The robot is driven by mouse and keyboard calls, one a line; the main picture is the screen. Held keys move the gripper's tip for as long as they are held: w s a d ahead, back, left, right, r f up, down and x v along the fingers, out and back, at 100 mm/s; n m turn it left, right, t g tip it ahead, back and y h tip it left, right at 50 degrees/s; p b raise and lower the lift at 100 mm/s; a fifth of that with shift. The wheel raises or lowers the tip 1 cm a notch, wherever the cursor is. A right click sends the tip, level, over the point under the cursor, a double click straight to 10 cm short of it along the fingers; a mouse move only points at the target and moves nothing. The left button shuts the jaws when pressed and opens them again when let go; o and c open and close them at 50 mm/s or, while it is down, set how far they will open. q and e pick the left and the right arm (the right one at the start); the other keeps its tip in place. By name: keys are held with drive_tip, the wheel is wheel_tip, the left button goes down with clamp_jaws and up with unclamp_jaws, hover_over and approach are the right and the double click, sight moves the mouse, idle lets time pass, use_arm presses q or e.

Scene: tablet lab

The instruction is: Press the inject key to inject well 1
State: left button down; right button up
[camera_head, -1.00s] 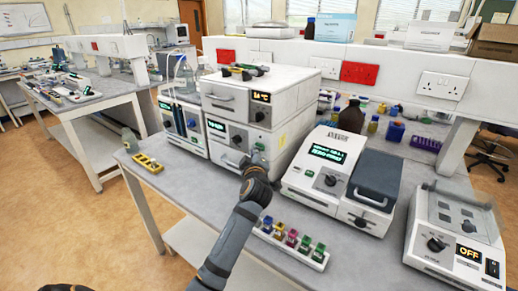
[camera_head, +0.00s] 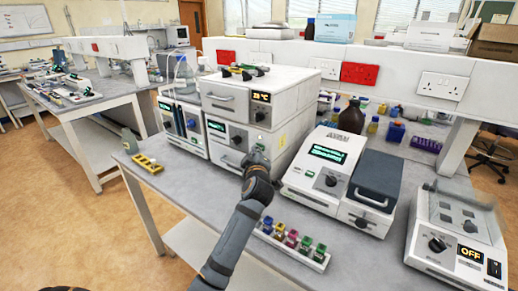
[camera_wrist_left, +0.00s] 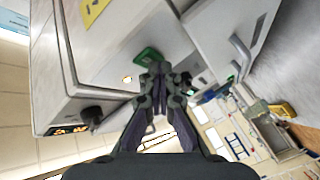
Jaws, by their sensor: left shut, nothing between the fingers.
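A stacked white instrument (camera_head: 225,155) stands on the bench, with an amber temperature display on its upper unit (camera_head: 238,103). My left gripper (camera_head: 258,156) is at the front of the lower unit, near its right side. In the left wrist view, a green key (camera_wrist_left: 148,55) sits on a pale front panel, beside a small lit amber dot (camera_wrist_left: 127,78). The shut, empty fingertips (camera_wrist_left: 160,70) are right at the key and overlap its edge. I cannot tell whether they touch it. No label on the key is readable. My right gripper is out of view.
A rack of coloured-cap vials (camera_head: 291,247) lies at the bench front, right of my left arm. A white instrument with a green display (camera_head: 325,170) stands to the right. A yellow rack (camera_head: 148,164) is at the bench's left end.

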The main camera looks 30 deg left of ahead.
use_arm(q)
drive_tip(key=shift+s, duration=0.8)
drive_tip(key=s, duration=0.5)
drive_tip(key=shift+a, duration=0.25)
idle(0.5)
